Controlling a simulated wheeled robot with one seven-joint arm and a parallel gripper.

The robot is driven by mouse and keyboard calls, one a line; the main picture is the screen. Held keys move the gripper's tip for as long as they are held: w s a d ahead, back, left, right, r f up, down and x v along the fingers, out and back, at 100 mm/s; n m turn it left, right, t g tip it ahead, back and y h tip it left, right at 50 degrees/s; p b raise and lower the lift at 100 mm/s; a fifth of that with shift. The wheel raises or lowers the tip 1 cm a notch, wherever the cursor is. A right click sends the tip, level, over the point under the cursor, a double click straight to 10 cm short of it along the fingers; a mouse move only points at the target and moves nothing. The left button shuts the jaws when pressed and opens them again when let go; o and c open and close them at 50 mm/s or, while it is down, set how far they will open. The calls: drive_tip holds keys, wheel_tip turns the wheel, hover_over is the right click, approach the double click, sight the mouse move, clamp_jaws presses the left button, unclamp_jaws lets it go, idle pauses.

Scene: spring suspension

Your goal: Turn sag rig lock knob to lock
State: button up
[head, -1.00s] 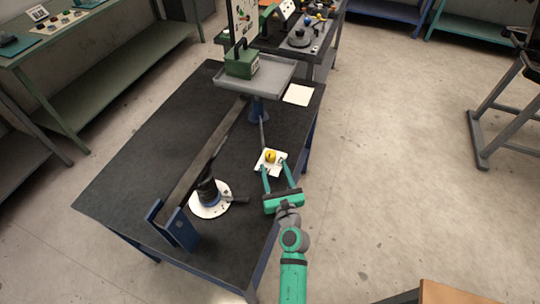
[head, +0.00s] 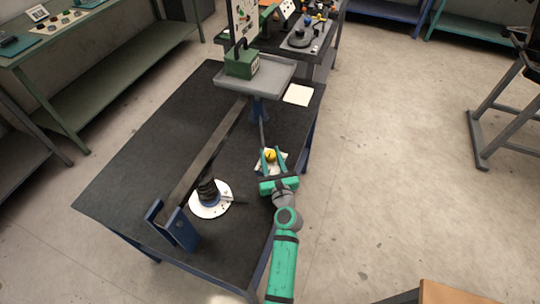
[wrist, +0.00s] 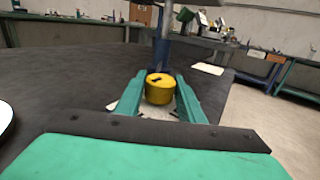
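The yellow round knob (head: 270,155) sits on a small white plate (head: 259,165) on the dark table, near its right edge. The knob also shows in the wrist view (wrist: 160,90), with a dark mark on its top. My gripper (head: 272,154) is low over the plate, with one finger on each side of the knob. In the wrist view the fingers (wrist: 160,92) stand apart and narrow gaps seem to show beside the knob. Whether a finger touches it is hard to tell.
A long grey beam (head: 205,155) runs along the table from a blue bracket (head: 181,229). A grey tray (head: 282,75) on a blue post holds a green block (head: 242,66). A black spring on a white disc (head: 222,207) stands left of my gripper. A white sheet (head: 298,95) lies behind.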

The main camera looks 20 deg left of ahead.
drive_tip(key=c, duration=0.5)
drive_tip(key=shift+w+d+r+n+g+y, duration=0.15)
drive_tip(key=shift+n+g+y, duration=0.15)
drive_tip(key=shift+n+y, duration=0.15)
drive_tip(key=shift+n+g+y, duration=0.75)
drive_tip(key=shift+g+y, duration=0.05)
drive_tip(key=shift+y, duration=0.25)
drive_tip(key=n+g+y, duration=0.3)
drive_tip(key=n+g, duration=0.1)
drive_tip(key=g, duration=0.1)
drive_tip(key=shift+y, duration=0.3)
drive_tip(key=n+g+y, duration=0.1)
drive_tip(key=n+g, duration=0.1)
drive_tip(key=g, duration=0.1)
drive_tip(key=n+g, duration=0.2)
drive_tip(key=g, duration=0.1)
drive_tip(key=shift+g+y, duration=0.4)
drive_tip(key=shift+n+g, duration=1.8)
drive_tip(key=shift+g, duration=0.7)
drive_tip(key=shift+s+a+f+n+g+h, duration=0.2)
drive_tip(key=shift+n+g+h, duration=0.3)
drive_tip(key=shift+g, duration=0.4)
